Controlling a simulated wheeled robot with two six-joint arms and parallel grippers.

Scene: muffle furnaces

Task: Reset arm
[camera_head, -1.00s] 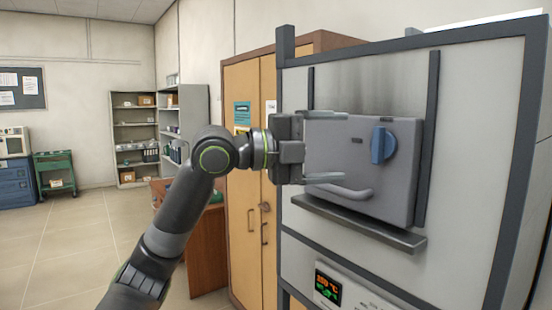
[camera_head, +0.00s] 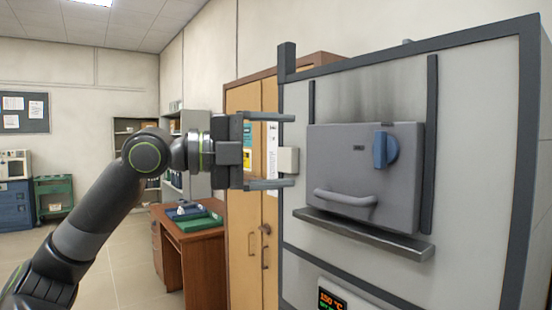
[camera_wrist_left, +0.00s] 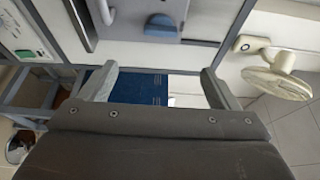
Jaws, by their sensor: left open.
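My left gripper (camera_head: 290,151) is open and empty, its two parallel fingers pointing right. It is at the left of the furnace (camera_head: 480,150), apart from the door handle. The grey furnace door (camera_head: 350,165) looks shut and carries a curved handle (camera_head: 345,198) and a blue knob (camera_head: 385,149). In the left wrist view, the open fingers of the left gripper (camera_wrist_left: 160,85) have nothing between them. The handle (camera_wrist_left: 106,12) and the blue knob (camera_wrist_left: 162,25) show beyond them at the top. My right gripper is not in view.
A ledge (camera_head: 360,234) juts out below the door. A wooden cabinet (camera_head: 250,200) stands behind the gripper, and a brown desk (camera_head: 203,255) with folders is at its lower left. A cream, round-headed object (camera_wrist_left: 275,78) shows at the right of the wrist view. Floor at left is open.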

